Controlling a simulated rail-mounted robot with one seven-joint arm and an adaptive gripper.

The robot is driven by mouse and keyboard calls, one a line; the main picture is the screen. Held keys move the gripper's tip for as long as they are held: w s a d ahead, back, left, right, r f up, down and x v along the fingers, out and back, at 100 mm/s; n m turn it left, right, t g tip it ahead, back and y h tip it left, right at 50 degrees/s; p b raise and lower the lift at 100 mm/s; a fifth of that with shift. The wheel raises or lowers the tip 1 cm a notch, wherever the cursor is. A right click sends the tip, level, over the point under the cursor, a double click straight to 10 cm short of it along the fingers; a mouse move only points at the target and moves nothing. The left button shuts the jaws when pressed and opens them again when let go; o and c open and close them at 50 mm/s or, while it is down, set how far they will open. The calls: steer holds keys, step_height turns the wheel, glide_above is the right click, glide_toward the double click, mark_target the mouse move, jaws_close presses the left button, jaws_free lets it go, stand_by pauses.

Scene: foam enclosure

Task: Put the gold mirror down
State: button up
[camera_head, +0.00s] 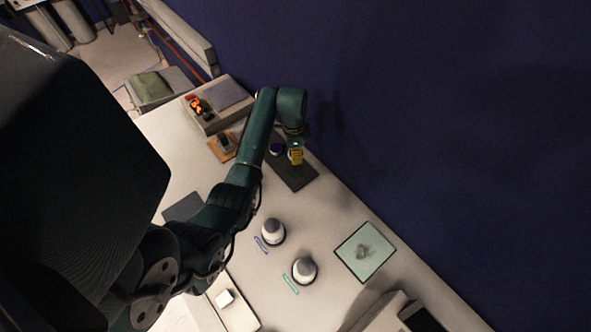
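My gripper (296,147) is at the end of my dark green arm, over the upper end of a dark mat (293,176) near the blue wall. A small gold-yellow piece (296,157), which looks like the gold mirror, shows right at the gripper's tip. It is too small to see the fingers, or whether the piece is held or stands on the mat. A dark blue round piece (277,150) is on the mat just left of the gripper.
A tray (237,117) with orange and grey items stands at the back. An orange pad (222,147) bears a dark object. Two white-topped round objects (273,230) (305,269) and a pale green square plate (365,252) are in front. White table shows between them.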

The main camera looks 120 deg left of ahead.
mark_target(295, 171)
step_height(295, 171, down, 10)
steer(key=shift+r+b, duration=0.2)
steer(key=shift+b, duration=0.2)
steer(key=shift+f, duration=0.1)
steer(key=o, duration=1.1)
step_height(295, 171, up, 12)
steer(key=shift+s+d+r+p, duration=0.1)
steer(key=shift+p, duration=0.5)
